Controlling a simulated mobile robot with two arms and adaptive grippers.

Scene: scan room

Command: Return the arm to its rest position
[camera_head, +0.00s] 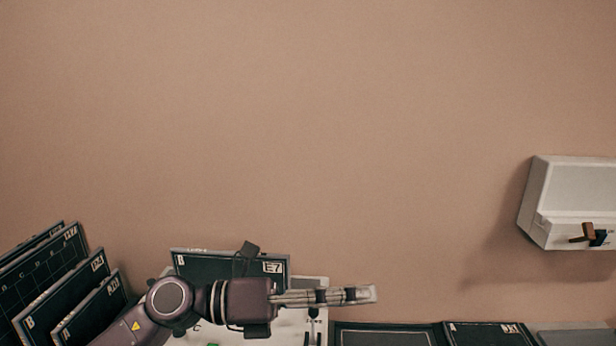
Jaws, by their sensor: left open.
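My left arm comes in from the lower left. Its gripper (368,294) points right, level, and shows edge-on, with nothing visible held at its fingertips. Behind the gripper's body a dark board marked E7 (215,266) stands upright against a white device (315,325). The arm hides part of the board and of the device. My right gripper is not in view.
Several dark marked boards (48,290) lean in a row at the lower left. Dark flat panels (490,334) lie at the lower right. A white wall box (575,190) with a brown lever (582,234) is at the right. The wall above is bare.

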